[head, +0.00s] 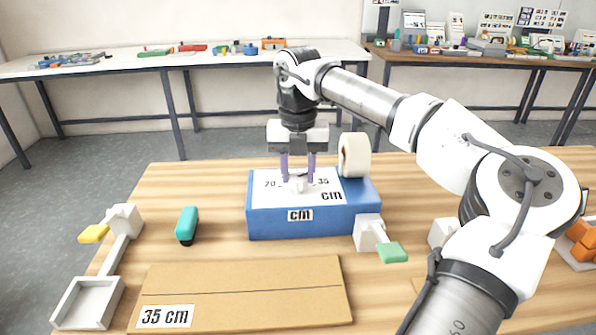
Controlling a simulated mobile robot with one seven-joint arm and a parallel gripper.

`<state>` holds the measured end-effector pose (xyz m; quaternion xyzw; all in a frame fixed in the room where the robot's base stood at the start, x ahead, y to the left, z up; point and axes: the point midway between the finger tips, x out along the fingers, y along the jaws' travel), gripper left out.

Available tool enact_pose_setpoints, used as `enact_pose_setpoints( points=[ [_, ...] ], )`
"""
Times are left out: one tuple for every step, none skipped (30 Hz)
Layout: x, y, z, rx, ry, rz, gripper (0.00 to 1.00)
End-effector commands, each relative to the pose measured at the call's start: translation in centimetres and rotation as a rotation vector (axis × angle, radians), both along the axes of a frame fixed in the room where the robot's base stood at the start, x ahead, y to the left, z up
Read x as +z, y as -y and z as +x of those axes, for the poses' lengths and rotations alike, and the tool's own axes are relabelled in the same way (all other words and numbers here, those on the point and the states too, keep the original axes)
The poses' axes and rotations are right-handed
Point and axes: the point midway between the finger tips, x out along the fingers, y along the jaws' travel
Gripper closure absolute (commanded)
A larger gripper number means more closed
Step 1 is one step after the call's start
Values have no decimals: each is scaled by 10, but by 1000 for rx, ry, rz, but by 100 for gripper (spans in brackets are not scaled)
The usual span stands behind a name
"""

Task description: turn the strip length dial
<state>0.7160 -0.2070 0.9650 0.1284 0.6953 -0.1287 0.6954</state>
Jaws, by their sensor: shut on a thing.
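The strip length dial (298,187) is a small pale knob on the white top plate of a blue box (310,224). The plate (325,184) carries printed numbers, "35" at right and one that looks like "20" at left, and "cm". My gripper (298,178) points straight down over the plate, with its two purple fingers on either side of the dial, shut on it. The fingers partly hide the dial, and I cannot tell which number it points to. A cardboard piece (240,282) labelled "35 cm" lies in front of the box.
A white tape roll (356,155) stands at the box's back right. A green tab (391,252) sticks out at its front right. A teal-handled tool (187,225), a yellow tab (94,233) and a grey tray (88,303) are at left. Orange blocks (582,240) are at far right.

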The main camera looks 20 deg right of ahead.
Motion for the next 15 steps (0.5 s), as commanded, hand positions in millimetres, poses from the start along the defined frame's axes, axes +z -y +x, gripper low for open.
enact_pose_setpoints(
  points=[
    [0,1,-1,-12,-3,-1,87],
    [0,1,-1,-18,-3,-1,87],
    [0,1,-1,-24,-2,0,87],
    [0,0,-1,-27,-2,0,87],
    [0,0,-1,-30,-2,0,87],
    [0,0,-1,-33,-2,0,87],
    [0,0,-1,-35,-3,0,87],
    [0,0,-1,-36,-3,0,87],
    [0,0,-1,-37,-3,0,87],
    [0,0,-1,-38,-3,0,87],
    [0,0,-1,-38,-3,0,87],
    [0,0,-1,-38,-3,0,87],
    [0,0,-1,-38,-3,0,87],
    [0,0,-1,-38,-3,0,87],
    [0,0,-1,-38,-3,0,87]
  ],
)
